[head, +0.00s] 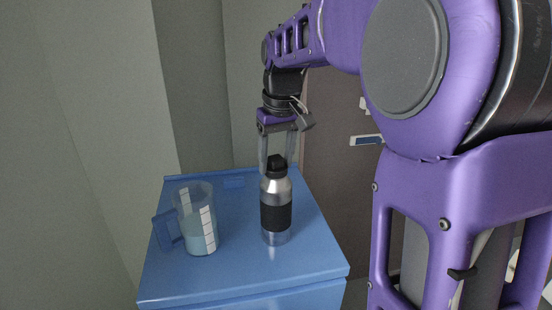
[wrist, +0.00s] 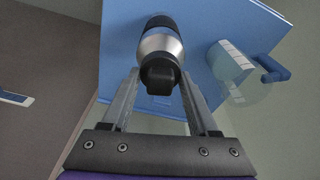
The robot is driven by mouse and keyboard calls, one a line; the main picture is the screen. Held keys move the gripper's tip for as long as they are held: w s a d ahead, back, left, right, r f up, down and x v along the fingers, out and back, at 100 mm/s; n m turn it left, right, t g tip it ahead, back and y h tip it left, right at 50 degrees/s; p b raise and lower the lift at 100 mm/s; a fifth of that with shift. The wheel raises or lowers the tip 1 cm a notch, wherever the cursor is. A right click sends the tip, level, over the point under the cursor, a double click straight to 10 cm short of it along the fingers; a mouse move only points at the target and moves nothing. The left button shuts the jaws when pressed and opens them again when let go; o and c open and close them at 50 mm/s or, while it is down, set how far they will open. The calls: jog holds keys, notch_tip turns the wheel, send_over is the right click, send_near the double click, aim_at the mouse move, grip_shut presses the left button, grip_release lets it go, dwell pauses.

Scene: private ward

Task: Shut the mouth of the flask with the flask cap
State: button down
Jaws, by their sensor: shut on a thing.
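The flask (head: 276,212) is a silver bottle with a black band, upright on the blue cabinet top. In the wrist view its silver shoulder (wrist: 160,43) shows beyond the cap. The black flask cap (head: 277,163) is at the top of the flask, in line with its mouth; it also shows in the wrist view (wrist: 160,78). My gripper (head: 277,167) points down over the flask and is shut on the cap, one finger on either side. The mouth is hidden under the cap. I cannot tell whether the cap is fully seated.
A clear measuring jug (head: 197,215) with pale liquid and a blue handle stands left of the flask on the blue cabinet (head: 240,280). The cabinet top is clear in front of the flask. Walls stand behind and to the left.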

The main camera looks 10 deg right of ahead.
jog(key=shift+m+p, duration=0.3)
jog(key=shift+m, duration=0.6)
jog(key=m, duration=0.3)
jog(key=shift+f+h+p, duration=0.15)
jog(key=shift+h+p, duration=0.15)
jog(key=m+p, duration=0.1)
jog(key=m, duration=0.2)
jog(key=shift+m+h, duration=0.3)
jog(key=shift+m, duration=0.6)
jog(key=m+p, duration=0.1)
jog(key=m, duration=0.2)
jog(key=shift+g+h+p, duration=0.3)
jog(key=shift+m, duration=0.9)
